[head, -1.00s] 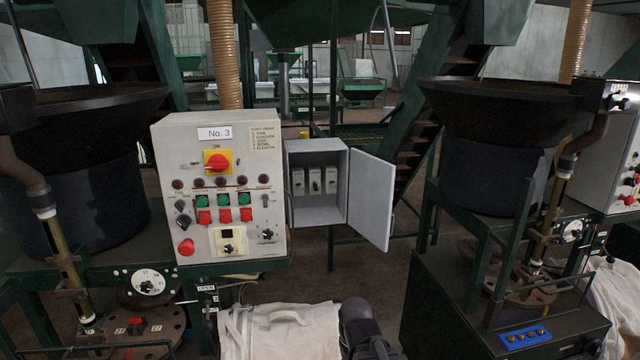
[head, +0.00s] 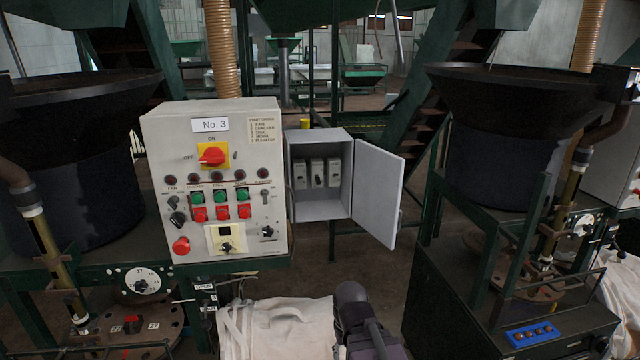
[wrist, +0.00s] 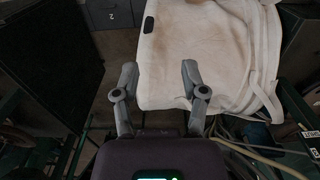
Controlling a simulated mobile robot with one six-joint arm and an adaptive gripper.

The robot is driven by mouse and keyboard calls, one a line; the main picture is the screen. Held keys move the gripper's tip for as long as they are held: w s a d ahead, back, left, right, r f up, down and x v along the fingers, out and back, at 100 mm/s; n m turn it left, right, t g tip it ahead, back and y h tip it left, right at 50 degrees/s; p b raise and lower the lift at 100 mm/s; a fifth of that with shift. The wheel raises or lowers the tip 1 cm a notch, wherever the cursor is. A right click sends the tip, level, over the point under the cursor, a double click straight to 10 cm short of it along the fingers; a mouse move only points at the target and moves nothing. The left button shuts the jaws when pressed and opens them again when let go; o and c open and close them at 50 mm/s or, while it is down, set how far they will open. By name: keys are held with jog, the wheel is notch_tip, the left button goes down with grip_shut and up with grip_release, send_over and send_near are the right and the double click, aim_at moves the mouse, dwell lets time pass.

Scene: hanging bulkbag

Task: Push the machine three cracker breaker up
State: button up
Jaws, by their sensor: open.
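The machine three control panel (head: 213,185), a light grey box labelled "No. 3", stands left of centre in the head view. To its right is an open grey breaker box (head: 319,205) with its door swung out to the right. Inside are three breakers in a row, and the middle breaker (head: 318,173) shows a dark toggle. I cannot tell which one is the cracker breaker. My gripper (wrist: 158,82) is open and empty in the wrist view, above the floor and the edge of a white bag. In the head view my arm shows at the bottom centre, below the breaker box; the fingertips are hidden.
The white bulk bag (head: 275,328) lies below the panel, beside my arm. The open breaker door (head: 367,190) sticks out to the right of the box. Dark hoppers stand left and right (head: 500,150). Open floor shows between the door and the right machine.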

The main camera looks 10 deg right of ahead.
jog(key=shift+w, duration=0.15)
jog(key=w+r+t, duration=0.4)
jog(key=w+t, duration=0.2)
jog(key=w, duration=0.4)
jog(key=w+r+t, duration=0.4)
jog(key=w+t, duration=0.2)
jog(key=w, duration=0.4)
jog(key=w+r+t+b, duration=0.1)
jog(key=w+r+t, duration=0.3)
jog(key=r+t, duration=0.6)
notch_tip(320, 180, up, 6)
jog(key=shift+a+r+t+b, duration=0.1)
jog(key=shift+a+t+b, duration=0.15)
jog(key=shift+t+b, duration=0.05)
jog(key=shift+w+r, duration=0.1)
jog(key=shift+w, duration=0.15)
